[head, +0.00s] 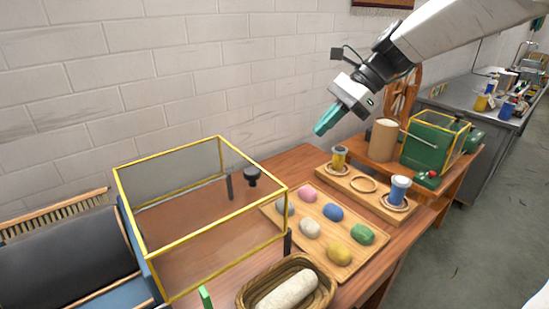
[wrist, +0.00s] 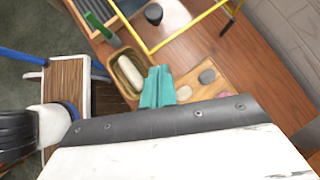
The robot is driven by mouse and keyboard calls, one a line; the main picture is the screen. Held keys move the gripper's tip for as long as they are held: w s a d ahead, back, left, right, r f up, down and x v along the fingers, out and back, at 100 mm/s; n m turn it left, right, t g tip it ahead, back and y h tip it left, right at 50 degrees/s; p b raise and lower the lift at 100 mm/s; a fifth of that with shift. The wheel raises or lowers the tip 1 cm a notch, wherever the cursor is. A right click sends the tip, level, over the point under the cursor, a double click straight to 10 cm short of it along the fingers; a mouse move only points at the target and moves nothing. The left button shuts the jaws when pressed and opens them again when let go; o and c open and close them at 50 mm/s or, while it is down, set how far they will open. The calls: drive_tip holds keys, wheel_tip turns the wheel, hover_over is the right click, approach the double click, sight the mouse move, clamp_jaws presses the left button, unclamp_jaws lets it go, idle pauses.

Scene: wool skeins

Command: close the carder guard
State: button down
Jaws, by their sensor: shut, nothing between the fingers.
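The carder guard is a clear box with a yellow frame (head: 203,151). In the head view it is beside the dark carder drum (head: 60,258), over bare tabletop rather than over the drum. A dark knob (head: 252,173) shows at its far right side. Part of the yellow frame (wrist: 185,32) crosses the top of the wrist view. My gripper (head: 320,130) is shut and empty, with teal fingers, raised to the right of the guard and apart from it. The fingers (wrist: 157,85) also show in the wrist view.
A wooden tray (head: 345,268) with several coloured wool lumps lies right of the guard. A basket (head: 245,295) holding a pale roll is in front. A spool rack (head: 365,186) and a green machine (head: 425,148) stand farther right. A block wall is behind.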

hover_over(273, 182)
drive_tip(key=d, duration=0.1)
drive_tip(key=shift+m, duration=0.3)
wheel_tip(273, 182, down, 8)
drive_tip(key=shift+w+d+r, duration=0.1)
drive_tip(key=shift+w+d, duration=0.05)
drive_tip(key=shift+a, duration=0.7)
